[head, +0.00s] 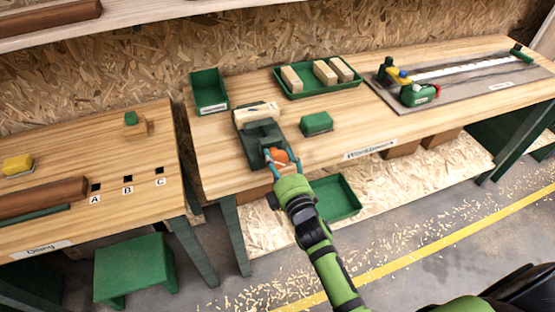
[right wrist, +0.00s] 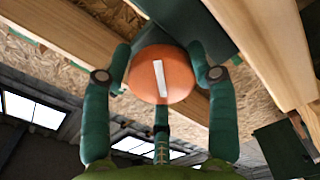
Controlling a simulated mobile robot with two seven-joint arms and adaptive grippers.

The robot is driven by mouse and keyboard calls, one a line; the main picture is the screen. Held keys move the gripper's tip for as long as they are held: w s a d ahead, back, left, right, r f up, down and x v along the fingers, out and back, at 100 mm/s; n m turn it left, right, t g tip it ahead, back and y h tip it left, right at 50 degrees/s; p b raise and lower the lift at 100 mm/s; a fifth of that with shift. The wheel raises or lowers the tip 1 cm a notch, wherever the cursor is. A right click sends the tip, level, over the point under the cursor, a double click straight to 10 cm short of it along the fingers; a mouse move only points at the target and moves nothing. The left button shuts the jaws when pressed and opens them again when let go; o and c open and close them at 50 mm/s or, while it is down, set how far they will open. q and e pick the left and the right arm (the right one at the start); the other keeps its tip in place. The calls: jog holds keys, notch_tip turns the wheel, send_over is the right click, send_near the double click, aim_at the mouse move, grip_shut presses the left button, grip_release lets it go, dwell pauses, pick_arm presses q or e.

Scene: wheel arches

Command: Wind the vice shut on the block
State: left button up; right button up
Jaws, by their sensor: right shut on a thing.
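The dark green vice (head: 254,144) sits at the front edge of the middle bench in the head view. A pale wooden block (head: 262,112) lies across its far end; I cannot tell whether both jaws touch it. The vice's round orange knob (head: 279,156) faces the bench front. My right gripper (head: 281,163) is shut on this knob. In the right wrist view, the gripper's teal fingers (right wrist: 162,80) stand on both sides of the orange knob (right wrist: 177,87), whose white stripe is near upright, slightly tilted. My left gripper is not in view.
A green block-shaped thing (head: 316,122) stands right of the vice. Behind are an open green bin (head: 209,92) and a green tray (head: 289,95) with pale blocks. A tool on a long plate (head: 455,82) lies at the right. A green tray (head: 345,209) lies on the lower shelf.

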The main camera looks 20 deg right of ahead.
jog(key=m, duration=0.3)
jog(key=m+p, duration=0.1)
jog(key=m, duration=0.1)
jog(key=shift+d+m, duration=0.2)
jog(key=shift+m, duration=0.2)
jog(key=m, duration=0.3)
jog(key=m+p, duration=0.1)
jog(key=m, duration=0.2)
jog(key=shift+a+f, duration=0.15)
jog(key=shift+f, duration=0.05)
jog(key=m, duration=0.2)
jog(key=m+p, duration=0.1)
jog(key=m, duration=0.2)
jog(key=shift+s+a+f+m, duration=0.1)
jog(key=shift+a+f+m, duration=0.1)
jog(key=shift+m, duration=0.1)
jog(key=m, duration=0.5)
jog(key=shift+a+f+m+p, duration=0.1)
jog(key=shift+a+m+p, duration=0.1)
jog(key=shift+m+p, duration=0.2)
jog(key=o, duration=1.1)
jog(key=shift+a, duration=0.1)
jog(key=shift+r, duration=0.2)
